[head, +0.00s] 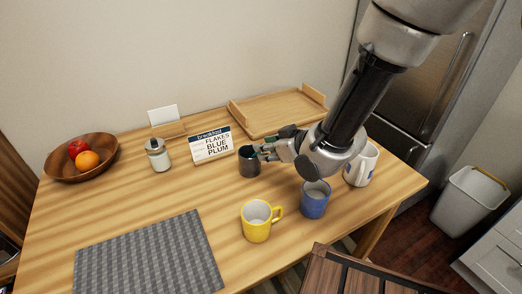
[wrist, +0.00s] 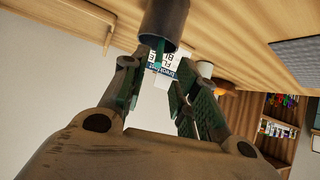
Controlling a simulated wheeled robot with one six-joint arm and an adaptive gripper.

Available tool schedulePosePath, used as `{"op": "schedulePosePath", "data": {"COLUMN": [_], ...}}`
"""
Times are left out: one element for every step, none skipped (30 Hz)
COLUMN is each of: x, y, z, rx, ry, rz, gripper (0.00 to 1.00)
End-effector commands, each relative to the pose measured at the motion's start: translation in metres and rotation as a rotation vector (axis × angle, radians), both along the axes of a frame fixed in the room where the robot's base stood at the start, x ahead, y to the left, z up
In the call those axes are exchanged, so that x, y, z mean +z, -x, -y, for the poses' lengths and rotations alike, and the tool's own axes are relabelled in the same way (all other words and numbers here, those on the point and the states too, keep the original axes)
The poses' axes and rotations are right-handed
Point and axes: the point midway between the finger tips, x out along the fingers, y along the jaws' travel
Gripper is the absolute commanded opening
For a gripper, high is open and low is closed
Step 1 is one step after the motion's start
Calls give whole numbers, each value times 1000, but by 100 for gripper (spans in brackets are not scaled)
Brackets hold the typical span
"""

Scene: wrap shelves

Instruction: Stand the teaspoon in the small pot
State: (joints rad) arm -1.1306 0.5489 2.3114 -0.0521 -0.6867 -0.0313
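The small pot (head: 249,167) is a dark grey cup standing upright on the table, just left of my gripper. It also shows upside down at the top of the wrist view (wrist: 165,18). A thin teal handle (wrist: 160,50), seemingly the teaspoon's, sticks out of the pot's mouth; the rest of it is hidden inside. My gripper (head: 265,150) is beside the pot's rim. In the wrist view its fingers (wrist: 152,78) are apart, with a clear gap and nothing seen clamped between them.
A breakfast sign (head: 212,147) and glass jar (head: 158,160) stand left. A wooden tray (head: 252,128) is behind. A grey mat (head: 150,260) lies front left.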

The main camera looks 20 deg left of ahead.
Motion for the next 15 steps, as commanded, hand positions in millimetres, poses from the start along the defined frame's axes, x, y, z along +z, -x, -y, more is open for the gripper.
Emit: {"op": "schedulePosePath", "data": {"x": [8, 13, 18, 21, 25, 29, 32, 34, 38, 40, 41, 43, 44, 45, 45], "y": [4, 6, 9, 11, 13, 16, 18, 19, 21, 22, 23, 24, 25, 25, 25], "z": [10, 15, 22, 27, 32, 38, 42, 45, 49, 52, 54, 57, 58, 59, 60], "rx": [0, 0, 0, 0, 0, 0, 0, 0, 0, 0, 0, 0, 0, 0, 0], "ry": [-2, -2, -2, -2, -3, -2, -2, -1, -2, -2, -1, -1, -1, -1, -1], "rz": [1, 1, 1, 1, 1, 1, 1, 0, 1, 1, 0, 0, 0, 0, 0], "gripper": [30, 30, 30, 30, 30, 30, 30, 30, 30, 30, 30, 30, 30, 30, 30]}}
